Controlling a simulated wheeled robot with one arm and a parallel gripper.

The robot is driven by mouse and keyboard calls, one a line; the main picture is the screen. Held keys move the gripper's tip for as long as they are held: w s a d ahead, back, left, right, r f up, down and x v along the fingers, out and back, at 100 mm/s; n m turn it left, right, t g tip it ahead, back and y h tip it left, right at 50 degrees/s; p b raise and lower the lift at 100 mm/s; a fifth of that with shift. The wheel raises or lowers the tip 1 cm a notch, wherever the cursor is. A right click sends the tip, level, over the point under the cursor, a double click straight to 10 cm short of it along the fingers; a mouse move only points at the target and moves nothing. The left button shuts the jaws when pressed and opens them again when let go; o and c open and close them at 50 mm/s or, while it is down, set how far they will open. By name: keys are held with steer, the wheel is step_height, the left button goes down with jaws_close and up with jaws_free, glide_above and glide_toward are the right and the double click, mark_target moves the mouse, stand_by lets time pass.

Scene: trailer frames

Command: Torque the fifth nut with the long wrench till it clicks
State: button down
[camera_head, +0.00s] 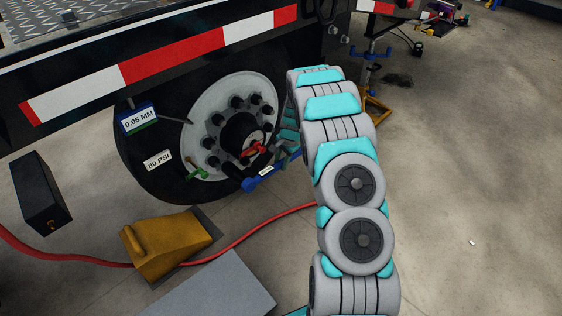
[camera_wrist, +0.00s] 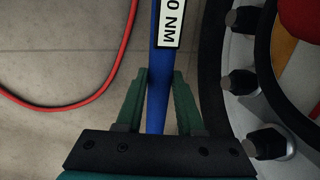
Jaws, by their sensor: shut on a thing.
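The long wrench (camera_head: 263,180) has a blue handle with a white label and sits in front of the wheel hub (camera_head: 240,131). In the wrist view its blue shaft (camera_wrist: 157,95) runs between the green fingers of my gripper (camera_wrist: 161,80), which is shut on it; the label ends in "0 NM". Dark nuts (camera_wrist: 242,82) ring the hub at the right of the wrist view and also show in the head view (camera_head: 237,102). I cannot tell which nut is the fifth, or whether the wrench head sits on one. My arm hides the gripper in the head view.
A yellow wheel chock (camera_head: 165,247) and a red hose (camera_head: 255,222) lie on the floor near the tyre. A green clip (camera_head: 197,174) and a red piece (camera_head: 254,149) are at the wheel. The striped trailer edge (camera_head: 170,58) hangs above.

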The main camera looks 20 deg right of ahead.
steer(key=shift+f, duration=0.1)
stand_by(0.3)
steer(key=shift+f+y, duration=0.6)
steer(key=shift+f, duration=0.05)
stand_by(0.4)
